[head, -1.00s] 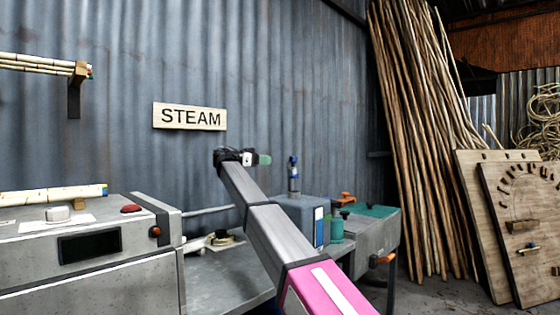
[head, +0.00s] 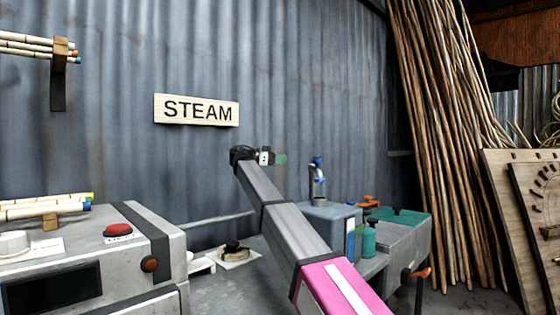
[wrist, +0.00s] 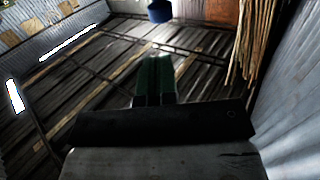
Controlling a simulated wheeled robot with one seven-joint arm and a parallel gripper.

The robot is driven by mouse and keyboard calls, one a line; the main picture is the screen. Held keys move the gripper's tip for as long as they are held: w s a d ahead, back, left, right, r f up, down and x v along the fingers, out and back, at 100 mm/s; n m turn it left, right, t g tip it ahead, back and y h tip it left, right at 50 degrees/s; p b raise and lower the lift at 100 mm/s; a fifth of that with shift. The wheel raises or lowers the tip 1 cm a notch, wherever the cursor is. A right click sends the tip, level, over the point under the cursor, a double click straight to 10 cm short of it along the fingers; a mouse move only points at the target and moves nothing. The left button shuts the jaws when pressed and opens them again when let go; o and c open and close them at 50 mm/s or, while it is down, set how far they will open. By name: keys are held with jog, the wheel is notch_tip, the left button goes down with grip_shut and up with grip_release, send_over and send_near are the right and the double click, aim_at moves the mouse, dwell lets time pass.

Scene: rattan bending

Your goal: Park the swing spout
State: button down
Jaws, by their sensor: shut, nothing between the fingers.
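What looks like the swing spout (head: 317,178) is a small upright metal fitting with a blue top. It stands on the blue-grey box (head: 328,218) at the back of the bench. My gripper (head: 281,158) is raised in front of the grey wall, left of the spout in the head view and apart from it in the picture. Its green fingers are together and empty. They also show side by side in the wrist view (wrist: 154,78), where the spout is not visible. The depth between gripper and spout is hard to judge.
A grey steam box (head: 95,265) with a red button (head: 118,231) stands at the left. A black knob (head: 234,248) sits on the bench. A green bottle (head: 369,240) and a grey trough (head: 400,245) are right of the box. Tall rattan poles (head: 440,130) lean behind.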

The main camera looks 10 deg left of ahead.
aim_at(315, 169)
jog(key=x, duration=1)
jog(key=shift+d, duration=0.2)
